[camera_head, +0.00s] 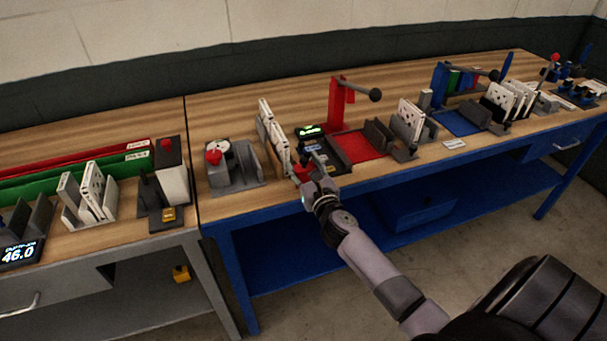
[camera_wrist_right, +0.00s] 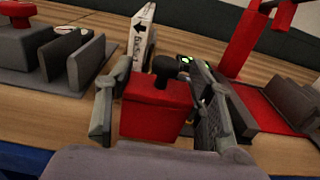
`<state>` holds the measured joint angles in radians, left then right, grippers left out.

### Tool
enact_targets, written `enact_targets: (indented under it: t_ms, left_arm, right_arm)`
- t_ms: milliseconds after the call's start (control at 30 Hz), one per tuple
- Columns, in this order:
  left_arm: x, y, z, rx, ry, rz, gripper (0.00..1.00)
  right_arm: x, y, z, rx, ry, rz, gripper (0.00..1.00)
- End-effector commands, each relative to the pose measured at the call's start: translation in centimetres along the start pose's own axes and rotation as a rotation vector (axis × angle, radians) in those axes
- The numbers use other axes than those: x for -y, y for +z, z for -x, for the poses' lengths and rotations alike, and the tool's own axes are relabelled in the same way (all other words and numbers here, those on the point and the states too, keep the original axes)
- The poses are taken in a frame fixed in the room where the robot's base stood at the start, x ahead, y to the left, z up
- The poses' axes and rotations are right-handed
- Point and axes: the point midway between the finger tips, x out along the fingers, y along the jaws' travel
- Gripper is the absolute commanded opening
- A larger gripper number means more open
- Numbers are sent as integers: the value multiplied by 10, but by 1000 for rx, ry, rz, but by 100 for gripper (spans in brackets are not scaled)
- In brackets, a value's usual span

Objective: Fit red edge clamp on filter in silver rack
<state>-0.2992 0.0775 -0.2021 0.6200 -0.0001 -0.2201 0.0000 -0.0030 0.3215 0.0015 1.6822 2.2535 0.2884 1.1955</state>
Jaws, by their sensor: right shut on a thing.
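My right gripper (camera_head: 308,180) reaches in over the front edge of the wooden bench. In the right wrist view, its two fingers (camera_wrist_right: 158,118) are shut on the red edge clamp (camera_wrist_right: 155,105), a red block with a black knob on top. The clamp shows only as a small red patch (camera_head: 301,172) in the head view. White filters (camera_head: 273,135) stand tilted in a row just behind it. One white filter (camera_wrist_right: 140,45) with a black arrow rises right behind the clamp; I cannot tell whether they touch. The rack under these filters is mostly hidden. My left gripper is not in view.
Left of the filters is a grey fixture (camera_head: 235,170) with a red knob. To the right stand a red press (camera_head: 338,105) with a red mat (camera_head: 358,146), and another filter rack (camera_head: 405,133). A small green-lit display (camera_head: 310,131) is behind the gripper.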

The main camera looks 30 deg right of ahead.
Motion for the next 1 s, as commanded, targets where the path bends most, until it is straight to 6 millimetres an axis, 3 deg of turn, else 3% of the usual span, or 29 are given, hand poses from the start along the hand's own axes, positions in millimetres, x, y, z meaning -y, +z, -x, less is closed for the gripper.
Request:
enact_targets:
  t_ms: [33, 100, 500, 533, 833, 1000]
  left_arm:
    - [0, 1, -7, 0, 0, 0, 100]
    - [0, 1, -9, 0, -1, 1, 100]
    - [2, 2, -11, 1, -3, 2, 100]
    - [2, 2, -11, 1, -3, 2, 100]
    - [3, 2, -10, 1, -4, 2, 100]
    - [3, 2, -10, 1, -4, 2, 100]
  right_arm:
    - [0, -12, 0, -1, 0, -3, 20]
    - [0, -16, 0, 0, -1, -2, 20]
    - [0, -20, 0, 1, 1, 0, 20]
    - [0, -20, 0, 1, 1, 0, 50]
    - [0, -19, 0, 0, 1, 0, 69]
    - [0, -19, 0, 0, 1, 0, 69]
